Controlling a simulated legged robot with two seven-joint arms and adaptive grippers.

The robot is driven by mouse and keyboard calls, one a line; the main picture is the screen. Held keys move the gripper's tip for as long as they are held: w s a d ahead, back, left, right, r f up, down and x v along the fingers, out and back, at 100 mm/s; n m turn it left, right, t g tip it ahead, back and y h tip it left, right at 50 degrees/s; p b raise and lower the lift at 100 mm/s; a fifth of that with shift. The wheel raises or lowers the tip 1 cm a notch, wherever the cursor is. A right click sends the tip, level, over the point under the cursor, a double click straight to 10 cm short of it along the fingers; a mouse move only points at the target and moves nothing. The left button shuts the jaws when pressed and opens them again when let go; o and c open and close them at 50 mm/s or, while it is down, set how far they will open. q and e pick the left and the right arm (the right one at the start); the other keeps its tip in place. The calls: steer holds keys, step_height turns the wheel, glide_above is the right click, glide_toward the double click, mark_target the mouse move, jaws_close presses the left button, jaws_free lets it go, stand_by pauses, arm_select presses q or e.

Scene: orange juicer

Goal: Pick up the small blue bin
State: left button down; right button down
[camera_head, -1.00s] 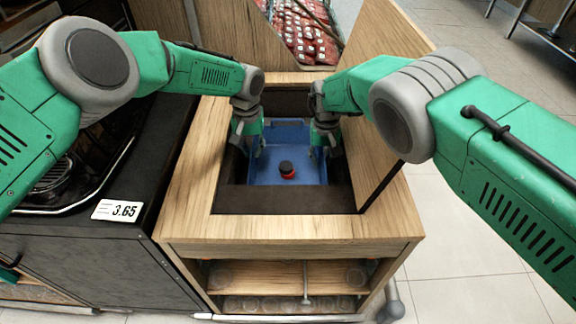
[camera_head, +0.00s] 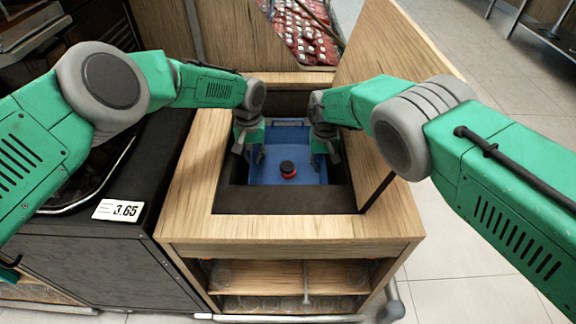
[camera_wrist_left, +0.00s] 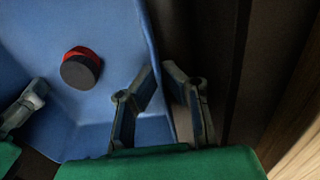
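The small blue bin (camera_head: 300,148) sits in the dark recess of a wooden cabinet. It also shows in the left wrist view (camera_wrist_left: 45,60). My left gripper (camera_head: 250,152) is at the bin's left side. In the left wrist view its fingers (camera_wrist_left: 161,90) are apart, one inside the bin and one outside, with the wall between them; firm contact is not visible. My right gripper (camera_head: 326,156) is at the bin's right side, pointing down. One of its fingers shows inside the bin in the left wrist view (camera_wrist_left: 25,105); its opening is unclear.
A black and red round object (camera_head: 288,170) lies in the bin. The wooden cabinet rim (camera_head: 290,228) surrounds the recess, and a tall wooden panel (camera_head: 395,80) stands at right. A black counter with a price tag (camera_head: 118,210) is at left.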

mark_target(322, 158)
arm_select(q)
steer(key=shift+a+r, duration=0.1)
arm_select(e)
steer(key=shift+d, duration=0.1)
